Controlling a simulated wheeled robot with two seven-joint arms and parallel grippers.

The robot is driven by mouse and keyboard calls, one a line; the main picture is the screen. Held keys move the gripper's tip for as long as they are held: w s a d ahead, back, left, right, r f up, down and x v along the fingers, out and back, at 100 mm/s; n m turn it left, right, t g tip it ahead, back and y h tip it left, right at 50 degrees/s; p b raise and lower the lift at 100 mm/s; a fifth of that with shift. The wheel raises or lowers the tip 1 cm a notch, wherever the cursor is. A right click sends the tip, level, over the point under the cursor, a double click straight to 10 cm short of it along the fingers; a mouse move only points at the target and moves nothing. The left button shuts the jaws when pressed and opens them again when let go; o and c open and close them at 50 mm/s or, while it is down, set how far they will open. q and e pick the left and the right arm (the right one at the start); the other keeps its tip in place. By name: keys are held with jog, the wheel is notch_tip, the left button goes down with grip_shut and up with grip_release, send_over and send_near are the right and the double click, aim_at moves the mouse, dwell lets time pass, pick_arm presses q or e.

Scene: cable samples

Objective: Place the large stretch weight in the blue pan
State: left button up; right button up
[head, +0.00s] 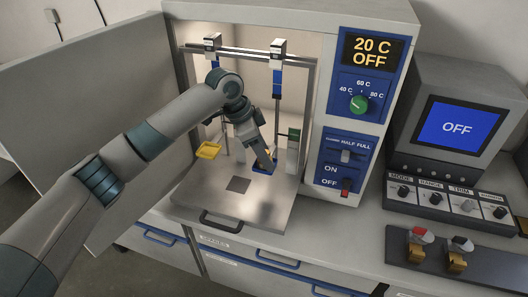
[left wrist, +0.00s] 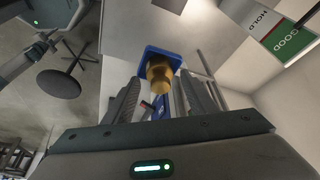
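The blue pan (head: 262,170) hangs in the open chamber, below the right clamp. In the left wrist view, the blue pan (left wrist: 150,50) shows behind a stepped brass weight (left wrist: 158,74), which appears to rest in it. My left gripper (head: 266,160) is at the blue pan. In the left wrist view, its fingers (left wrist: 158,95) stand on either side of the weight with gaps visible, so it looks open. The weight is almost wholly hidden behind the gripper in the head view. My right gripper is out of view.
A yellow pan (head: 208,150) hangs left of the blue one. The chamber door (head: 80,110) stands open at left. A metal shelf (head: 270,212) with a dark square lies below the pans. A control panel (head: 345,165) and a monitor unit (head: 455,130) stand at right.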

pick_arm(q)
jog(key=shift+a+r+b, duration=0.15)
jog(key=shift+r+b, duration=0.15)
jog(key=shift+r, duration=0.45)
jog(key=w+b+v, duration=0.1)
jog(key=b+v, duration=0.1)
jog(key=v, duration=0.9)
jog(key=shift+s, duration=0.5)
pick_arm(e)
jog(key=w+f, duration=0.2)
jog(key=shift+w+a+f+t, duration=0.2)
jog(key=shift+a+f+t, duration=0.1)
pick_arm(q)
jog(key=shift+r, duration=0.1)
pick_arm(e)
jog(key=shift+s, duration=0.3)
